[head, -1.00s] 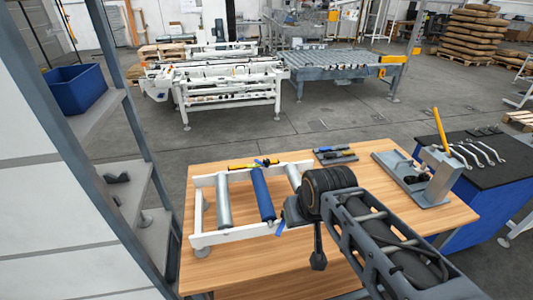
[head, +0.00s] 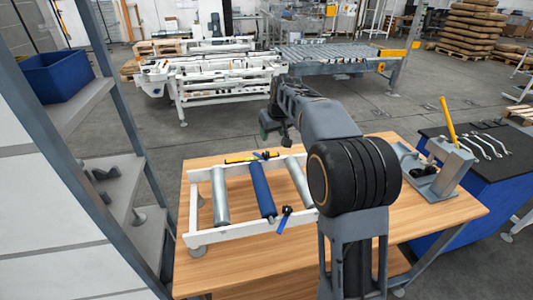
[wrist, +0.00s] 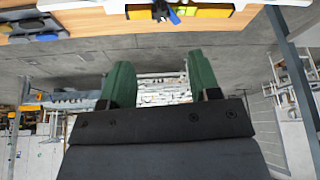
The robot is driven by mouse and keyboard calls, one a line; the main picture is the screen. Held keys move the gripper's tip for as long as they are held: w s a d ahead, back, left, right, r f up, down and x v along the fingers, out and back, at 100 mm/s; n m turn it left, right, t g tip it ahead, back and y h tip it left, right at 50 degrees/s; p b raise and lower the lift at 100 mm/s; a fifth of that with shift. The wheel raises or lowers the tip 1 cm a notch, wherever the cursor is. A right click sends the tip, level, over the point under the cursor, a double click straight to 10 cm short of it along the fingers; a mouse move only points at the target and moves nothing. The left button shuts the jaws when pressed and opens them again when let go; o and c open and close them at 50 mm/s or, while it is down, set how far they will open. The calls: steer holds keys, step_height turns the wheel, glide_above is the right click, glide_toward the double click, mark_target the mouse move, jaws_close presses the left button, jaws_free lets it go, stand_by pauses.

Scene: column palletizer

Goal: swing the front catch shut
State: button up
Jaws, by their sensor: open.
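The front catch (head: 284,219) is a small blue lever with a black knob, on the near rail of the white roller frame (head: 240,230). It stands at a slant across the rail; I cannot tell whether it is latched. A second blue catch (head: 265,156) is on the far rail, beside a yellow bar (head: 240,160). That catch also shows at the top of the wrist view (wrist: 166,12). My gripper (head: 273,132) is beyond the far rail, away from the front catch. Its green fingers (wrist: 160,82) are apart with nothing between them.
The frame holds a blue roller (head: 255,190) between two grey ones on the wooden table (head: 240,272). A grey fixture with a yellow handle (head: 447,165) stands at the right. A shelf with a blue bin (head: 62,80) is at the left. My arm covers the table's middle right.

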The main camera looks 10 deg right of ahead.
mark_target(266, 153)
steer(key=p+x, duration=0.1)
steer(key=x, duration=1.1)
steer(key=shift+a+f+p, duration=0.1)
steer(key=shift+p, duration=0.3)
steer(key=c, duration=0.9)
steer(key=shift+c, duration=0.2)
